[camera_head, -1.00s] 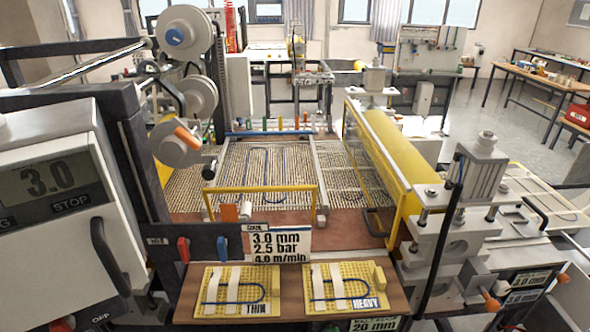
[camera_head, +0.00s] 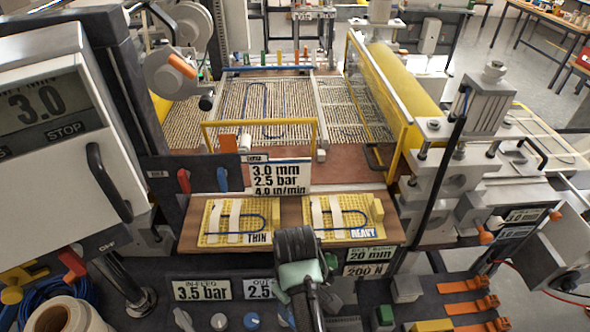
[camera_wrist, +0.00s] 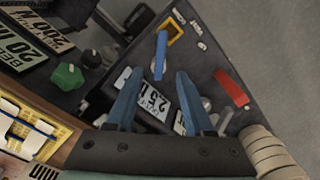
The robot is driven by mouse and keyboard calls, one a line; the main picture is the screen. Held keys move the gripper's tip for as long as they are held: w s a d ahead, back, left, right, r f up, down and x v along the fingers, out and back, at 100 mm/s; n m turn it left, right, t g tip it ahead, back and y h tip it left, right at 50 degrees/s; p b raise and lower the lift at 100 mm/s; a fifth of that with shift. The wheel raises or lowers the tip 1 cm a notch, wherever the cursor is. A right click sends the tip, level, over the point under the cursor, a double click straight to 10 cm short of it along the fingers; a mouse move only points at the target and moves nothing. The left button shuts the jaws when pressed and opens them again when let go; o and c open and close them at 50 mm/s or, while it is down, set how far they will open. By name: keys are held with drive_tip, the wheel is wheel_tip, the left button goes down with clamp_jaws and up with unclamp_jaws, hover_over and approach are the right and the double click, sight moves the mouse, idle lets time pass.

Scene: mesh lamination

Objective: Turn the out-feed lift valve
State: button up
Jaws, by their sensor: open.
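My gripper (camera_wrist: 160,73) is open, its two blue fingers spread and empty above the dark valve panel in the wrist view. A blue lever (camera_wrist: 160,56) on that panel shows between and just beyond the fingertips. Contact cannot be told. A red lever (camera_wrist: 229,86) lies to the right of the fingers. A 2.5 plate (camera_wrist: 151,101) shows between the fingers. In the head view the out-feed plate (camera_head: 260,289) is partly covered by my gripper, and the in-feed 3.5 bar plate (camera_head: 202,290) is left of it. The arm hides much of the panel there.
A green knob (camera_wrist: 67,76) stands left of the fingers. A paper roll (camera_wrist: 270,152) is at lower right. Sample boards (camera_head: 236,222) lie on a brown shelf behind the panel. Orange clamps (camera_head: 468,285) stand at the right.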

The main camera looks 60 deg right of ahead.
drive_tip(key=shift+r, duration=1.5)
drive_tip(key=shift+s+f, duration=0.1)
